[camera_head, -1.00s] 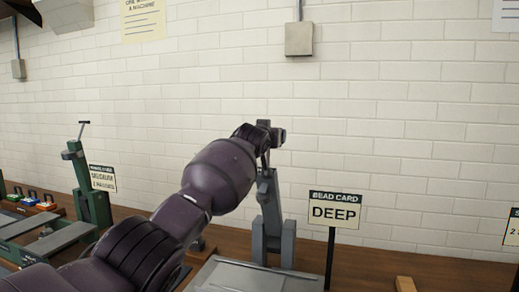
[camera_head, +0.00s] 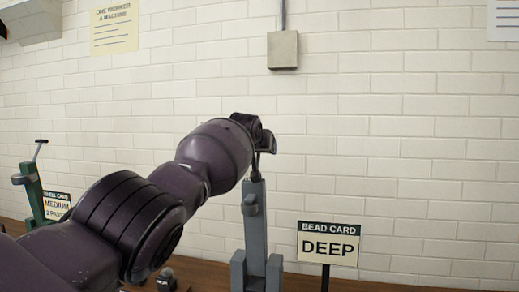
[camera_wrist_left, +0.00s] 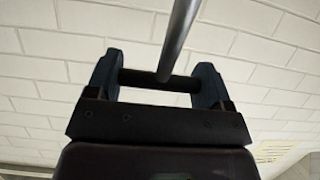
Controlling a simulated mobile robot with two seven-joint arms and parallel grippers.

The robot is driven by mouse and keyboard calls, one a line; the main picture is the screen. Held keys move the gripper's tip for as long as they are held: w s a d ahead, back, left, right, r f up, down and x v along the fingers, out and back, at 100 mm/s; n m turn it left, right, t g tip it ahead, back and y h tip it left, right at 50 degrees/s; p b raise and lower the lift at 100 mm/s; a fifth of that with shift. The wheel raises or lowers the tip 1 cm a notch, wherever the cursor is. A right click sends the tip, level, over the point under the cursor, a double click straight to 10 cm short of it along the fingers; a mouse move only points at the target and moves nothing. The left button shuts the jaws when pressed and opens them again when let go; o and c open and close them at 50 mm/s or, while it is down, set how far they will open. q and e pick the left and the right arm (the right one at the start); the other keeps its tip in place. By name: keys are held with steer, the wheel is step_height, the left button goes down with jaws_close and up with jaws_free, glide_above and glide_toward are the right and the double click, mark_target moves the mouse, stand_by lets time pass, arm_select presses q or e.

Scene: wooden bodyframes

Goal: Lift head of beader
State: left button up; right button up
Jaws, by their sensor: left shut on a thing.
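The beader is a grey upright machine (camera_head: 256,229) on the bench, below the end of my left arm in the head view. My left gripper (camera_head: 266,141) is at the top of the machine, mostly hidden by my wrist. In the left wrist view my left gripper (camera_wrist_left: 156,82) has a dark crossbar handle (camera_wrist_left: 138,79) between its fingers and is shut on it. A grey metal rod (camera_wrist_left: 180,38) runs from the handle out of the top of that view. The lower part of the beader is cut off in the head view. My right gripper is out of view.
A "BEAD CARD" sign reading "DEEP" (camera_head: 328,243) stands right of the beader. A green machine (camera_head: 32,190) with a "MEDIUM" card (camera_head: 57,204) is at the left. The wooden bench (camera_head: 390,275) runs along a white brick wall (camera_head: 400,140).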

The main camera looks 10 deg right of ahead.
arm_select(q)
steer(key=shift+w, duration=0.1)
stand_by(0.4)
steer(key=o, duration=1)
steer(key=shift+c, duration=0.2)
steer(key=o, duration=0.3)
steer(key=shift+w+d+f, duration=0.1)
steer(key=shift+w, duration=0.1)
steer(key=shift+s, duration=0.1)
